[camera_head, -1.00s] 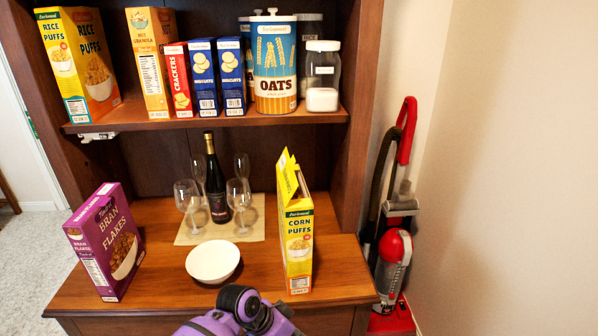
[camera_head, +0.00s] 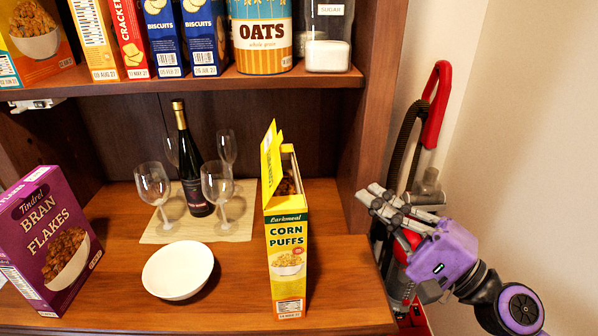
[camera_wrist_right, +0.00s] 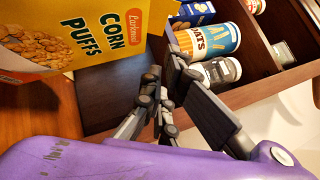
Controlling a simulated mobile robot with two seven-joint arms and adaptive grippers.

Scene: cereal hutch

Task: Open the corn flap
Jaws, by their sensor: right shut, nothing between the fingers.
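The yellow Corn Puffs box (camera_head: 287,255) stands upright on the hutch counter, right of the white bowl. Its top is open and a yellow flap (camera_head: 271,165) stands up along its left side. The box also shows large at the upper left of the right wrist view (camera_wrist_right: 95,35). My right gripper (camera_head: 378,192) is right of the box, in front of the hutch's right side and the vacuum, apart from the box. Its fingers (camera_wrist_right: 160,95) are shut and empty. My left gripper is not in view.
A white bowl (camera_head: 178,270), wine glasses (camera_head: 217,185) and a dark bottle (camera_head: 190,165) stand left of the box. A Bran Flakes box (camera_head: 50,245) is at far left. The shelf (camera_head: 200,88) with the Oats canister (camera_head: 262,35) hangs above. A red vacuum (camera_head: 432,110) stands at right.

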